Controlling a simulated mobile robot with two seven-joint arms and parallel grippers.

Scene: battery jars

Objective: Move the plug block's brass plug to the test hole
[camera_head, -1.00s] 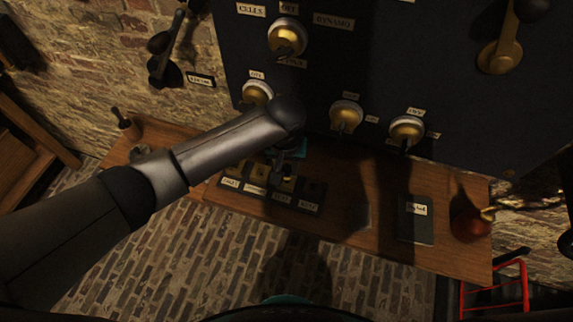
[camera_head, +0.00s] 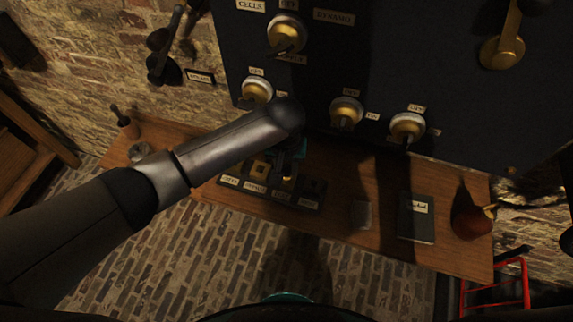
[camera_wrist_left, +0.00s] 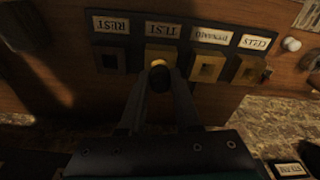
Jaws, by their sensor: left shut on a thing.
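In the left wrist view the plug block (camera_wrist_left: 128,43) appears upside down, with REST at the left. My left gripper (camera_head: 288,176) is over the TEST position. In the left wrist view my left gripper (camera_wrist_left: 159,92) is shut on the brass plug (camera_wrist_left: 159,77), dark-knobbed and lined up with TEST. I cannot tell how deep the plug sits. The REST position looks dark and empty. My right gripper is not in view.
A dark switchboard (camera_head: 330,70) with brass switches rises behind the shelf. A dark labelled book (camera_head: 415,220) and a reddish-brown rounded object (camera_head: 470,220) lie to the right.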

